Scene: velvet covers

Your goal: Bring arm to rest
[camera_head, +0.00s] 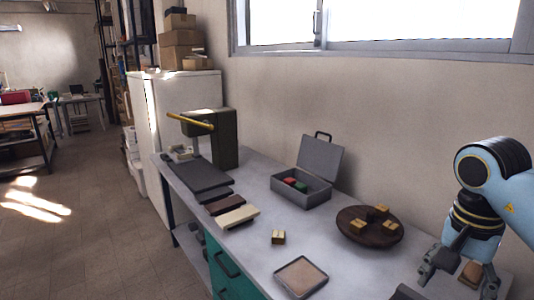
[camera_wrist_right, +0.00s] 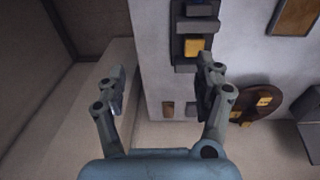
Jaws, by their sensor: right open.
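My right arm comes in from the right in the head view. Its gripper (camera_head: 457,281) is open over the right end of the grey worktable (camera_head: 345,265). A brown block (camera_head: 471,273) shows between the fingers in that view, and I cannot tell its distance from them. In the right wrist view my right gripper (camera_wrist_right: 162,72) has its fingers wide apart with nothing between them. A dark rack (camera_wrist_right: 182,66) with a yellow block (camera_wrist_right: 194,46) lies just beyond the right finger. My left gripper is not in view.
A round dark board (camera_head: 352,231) holds several small wooden blocks. An open grey case (camera_head: 315,190) holds red and green pieces. A tan-filled tray (camera_head: 301,277), a lone block (camera_head: 278,237) and a dark press (camera_head: 222,140) also stand on the table. Floor is free at left.

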